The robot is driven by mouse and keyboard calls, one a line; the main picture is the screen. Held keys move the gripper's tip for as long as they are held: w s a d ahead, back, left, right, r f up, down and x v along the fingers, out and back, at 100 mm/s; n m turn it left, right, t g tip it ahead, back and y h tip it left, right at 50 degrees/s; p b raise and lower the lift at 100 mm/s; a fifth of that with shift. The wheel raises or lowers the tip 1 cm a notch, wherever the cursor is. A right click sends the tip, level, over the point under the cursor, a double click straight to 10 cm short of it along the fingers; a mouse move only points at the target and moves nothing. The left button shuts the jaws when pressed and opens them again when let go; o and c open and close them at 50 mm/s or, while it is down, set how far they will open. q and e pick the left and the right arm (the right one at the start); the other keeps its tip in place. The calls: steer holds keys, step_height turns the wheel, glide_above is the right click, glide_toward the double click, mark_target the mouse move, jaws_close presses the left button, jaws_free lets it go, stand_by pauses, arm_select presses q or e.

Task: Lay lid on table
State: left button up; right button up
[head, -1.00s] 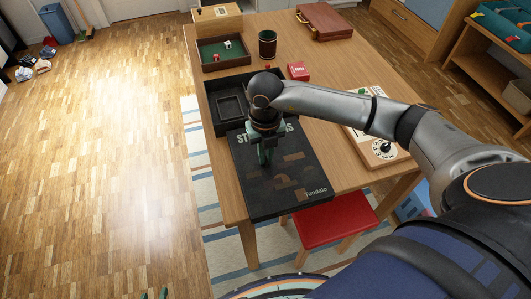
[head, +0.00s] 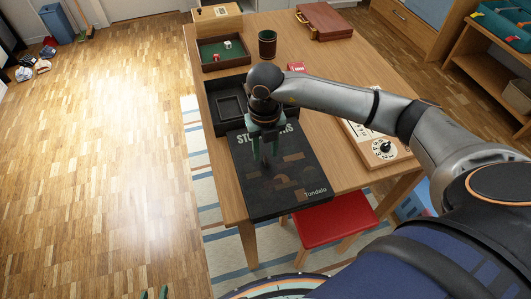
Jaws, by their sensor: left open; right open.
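The lid (head: 287,176) is a flat black panel with large lettering and the word "Tondalo". It lies flat at the near end of the table (head: 316,140), with its near edge at about the table's front edge. Its far edge is close to the black box base (head: 213,116); whether they touch is unclear. My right gripper (head: 265,158) points down over the far left part of the lid, fingers apart and empty; the gap to the lid is hard to judge.
A dial board (head: 382,148) lies right of the lid. A red stool (head: 336,222) stands below the table's front.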

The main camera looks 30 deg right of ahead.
step_height(320, 180, up, 10)
stand_by(0.3)
steer(key=shift+d, duration=0.1)
